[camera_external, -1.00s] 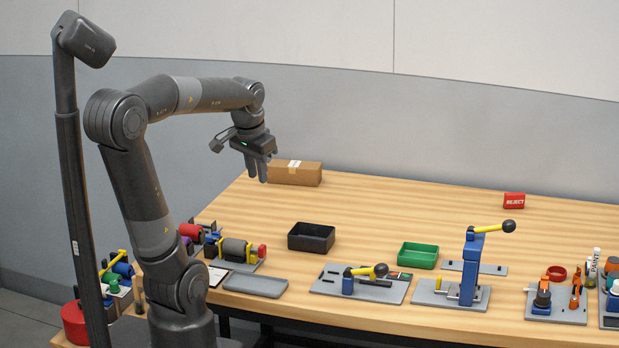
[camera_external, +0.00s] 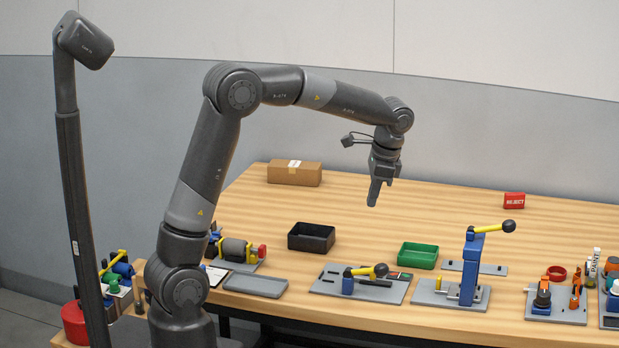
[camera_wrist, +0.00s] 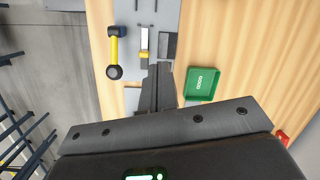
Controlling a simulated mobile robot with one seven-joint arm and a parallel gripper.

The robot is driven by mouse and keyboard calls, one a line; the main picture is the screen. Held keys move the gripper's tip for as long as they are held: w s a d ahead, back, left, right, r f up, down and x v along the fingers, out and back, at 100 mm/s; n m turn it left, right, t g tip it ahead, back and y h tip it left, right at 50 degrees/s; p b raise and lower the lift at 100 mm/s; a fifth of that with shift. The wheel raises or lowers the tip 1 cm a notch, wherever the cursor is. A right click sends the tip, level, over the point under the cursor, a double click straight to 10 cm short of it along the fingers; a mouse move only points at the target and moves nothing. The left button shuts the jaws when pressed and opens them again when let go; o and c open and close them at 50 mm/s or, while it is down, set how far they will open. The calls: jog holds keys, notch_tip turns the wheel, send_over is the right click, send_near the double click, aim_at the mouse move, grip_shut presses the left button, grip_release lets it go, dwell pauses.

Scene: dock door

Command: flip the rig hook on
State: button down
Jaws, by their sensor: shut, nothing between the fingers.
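I cannot tell for sure which part is the rig hook. Two fixtures carry yellow levers with black knobs. The tall blue post (camera_external: 471,268) has an upper lever (camera_external: 490,229) slanting up to the right. My gripper (camera_external: 373,204) points down, high above the table and above the low fixture in the picture. Its fingers (camera_wrist: 157,88) are shut and empty, touching nothing.
A green tray (camera_external: 416,256) and black tray (camera_external: 311,238) stand behind the fixtures. A cardboard box (camera_external: 294,174) and red reject block (camera_external: 514,200) are at the back. A roller fixture (camera_external: 236,252) is left; orange tools (camera_external: 575,296) are right. The back middle is clear.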

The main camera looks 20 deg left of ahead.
jog(key=s+d+f+m+y, duration=0.1)
jog(key=d+f+m, duration=0.1)
jog(key=d, duration=0.4)
jog(key=s+d+f+m, duration=0.1)
jog(key=s+d+f, duration=0.1)
jog(key=d+f, duration=0.3)
jog(key=shift+d+m+y, duration=0.4)
jog(key=shift+d, duration=0.3)
jog(key=shift+f, duration=0.15)
jog(key=x, duration=1)
jog(key=shift+s+a, duration=0.1)
jog(key=shift+s, duration=0.05)
jog(key=shift+a, duration=2)
jog(key=shift+a, duration=1.5)
